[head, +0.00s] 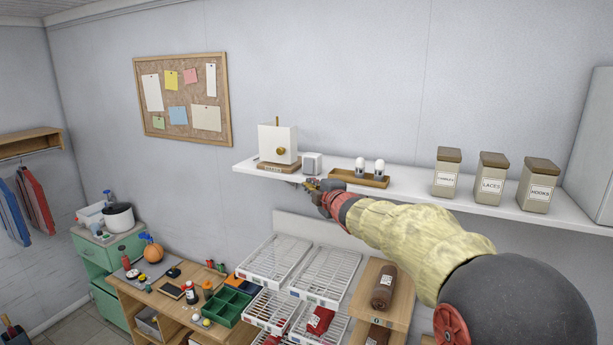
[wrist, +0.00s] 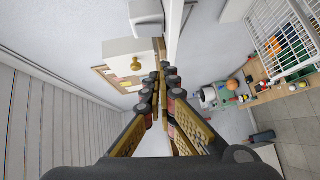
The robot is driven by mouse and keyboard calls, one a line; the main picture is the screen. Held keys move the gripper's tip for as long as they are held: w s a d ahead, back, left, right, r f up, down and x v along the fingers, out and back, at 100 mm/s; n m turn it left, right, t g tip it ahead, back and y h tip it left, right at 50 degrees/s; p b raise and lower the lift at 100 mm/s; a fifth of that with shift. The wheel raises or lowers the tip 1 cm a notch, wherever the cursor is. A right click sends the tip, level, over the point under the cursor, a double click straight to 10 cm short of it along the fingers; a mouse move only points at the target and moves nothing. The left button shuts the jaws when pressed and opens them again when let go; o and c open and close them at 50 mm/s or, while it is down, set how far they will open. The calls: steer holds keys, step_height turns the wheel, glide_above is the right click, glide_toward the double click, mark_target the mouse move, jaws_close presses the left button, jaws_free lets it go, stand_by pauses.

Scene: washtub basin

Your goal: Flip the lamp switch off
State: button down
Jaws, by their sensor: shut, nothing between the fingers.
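A white box with a round brass knob (head: 278,144) stands on a wooden base at the left end of the wall shelf; a thin rod rises from its top. It also shows in the wrist view (wrist: 118,49). A small pale grey block (head: 312,163) stands just right of it; which part is the lamp switch I cannot tell for sure. My gripper (head: 309,184) is shut and empty at the shelf's front edge, below and in front of the small block. In the wrist view its fingertips (wrist: 163,74) meet just right of the knobbed box, with no clear contact.
The white shelf (head: 410,192) also holds a wooden tray (head: 358,179) with two white-topped items and several labelled jars (head: 491,178). Below are white wire racks (head: 275,259) and a cluttered wooden desk (head: 160,297). A corkboard (head: 183,98) hangs left; the wall above the shelf is clear.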

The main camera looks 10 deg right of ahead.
steer(key=p, duration=0.3)
glide_toward(308, 166)
steer(key=w+a+f, duration=0.2)
steer(key=a, duration=0.3)
steer(key=shift+w+d+f+p, duration=0.1)
steer(key=shift+w+d+p, duration=0.3)
steer(key=shift+w, duration=0.2)
steer(key=shift+w+d+f+p, duration=0.15)
steer(key=shift+w+d+p, duration=0.2)
steer(key=shift+w, duration=0.3)
steer(key=shift+w+d+f+p, duration=0.1)
steer(key=shift+w+d+p, duration=0.25)
steer(key=shift+w, duration=0.25)
